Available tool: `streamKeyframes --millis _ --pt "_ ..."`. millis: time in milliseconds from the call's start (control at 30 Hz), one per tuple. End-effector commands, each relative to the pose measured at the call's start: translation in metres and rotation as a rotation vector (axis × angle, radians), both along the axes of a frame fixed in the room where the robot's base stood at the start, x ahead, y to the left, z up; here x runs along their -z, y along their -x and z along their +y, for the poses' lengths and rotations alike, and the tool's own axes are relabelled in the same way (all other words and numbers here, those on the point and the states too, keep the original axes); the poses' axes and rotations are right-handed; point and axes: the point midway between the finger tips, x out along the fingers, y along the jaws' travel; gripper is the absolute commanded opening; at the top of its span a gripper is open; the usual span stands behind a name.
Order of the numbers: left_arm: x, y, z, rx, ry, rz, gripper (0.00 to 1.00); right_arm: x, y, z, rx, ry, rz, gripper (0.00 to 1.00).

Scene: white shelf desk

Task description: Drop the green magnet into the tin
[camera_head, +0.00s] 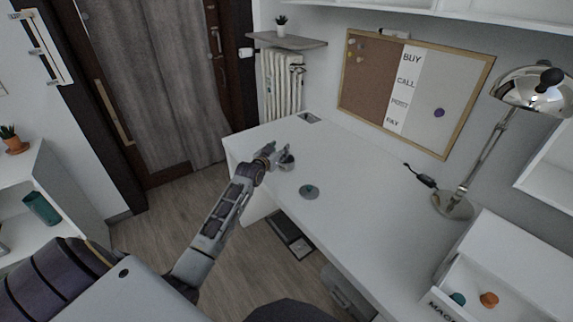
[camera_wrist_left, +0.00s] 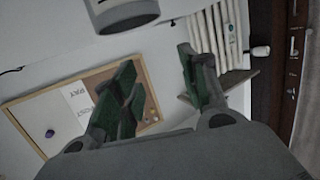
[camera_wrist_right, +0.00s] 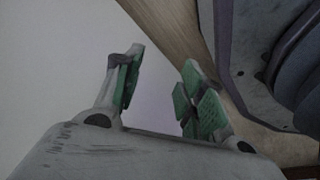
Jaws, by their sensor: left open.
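A green magnet (camera_head: 458,298) lies in the white box at the lower right, beside an orange magnet (camera_head: 489,299). A small grey tin (camera_head: 287,163) stands near the far left end of the desk. A round grey disc (camera_head: 309,192) with a green knob-like top, perhaps the tin's lid, lies on the desk nearer to me. My left gripper (camera_head: 274,153) is open and empty beside the tin; in the left wrist view its fingers (camera_wrist_left: 160,88) are apart, with a grey cylinder, apparently the tin (camera_wrist_left: 122,14), beyond them. My right gripper (camera_wrist_right: 160,92) is open and empty.
The magnet box (camera_head: 440,306) stands at the desk's right end. A chrome lamp (camera_head: 455,205) and a black cable (camera_head: 421,176) are at the back. A board (camera_head: 400,85) with a purple magnet (camera_head: 438,112) hangs on the wall. The middle of the desk (camera_head: 360,205) is clear.

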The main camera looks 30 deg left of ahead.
Motion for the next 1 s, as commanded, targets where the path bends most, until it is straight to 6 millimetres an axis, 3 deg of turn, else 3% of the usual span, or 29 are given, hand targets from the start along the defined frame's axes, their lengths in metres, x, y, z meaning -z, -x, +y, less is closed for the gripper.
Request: streamKeyframes --millis 1000 --pt "-0.017 0.087 -0.011 -0.001 -0.001 0.0 0.44 0.0 0.001 0.0 0.0 -0.001 0.001 0.4"
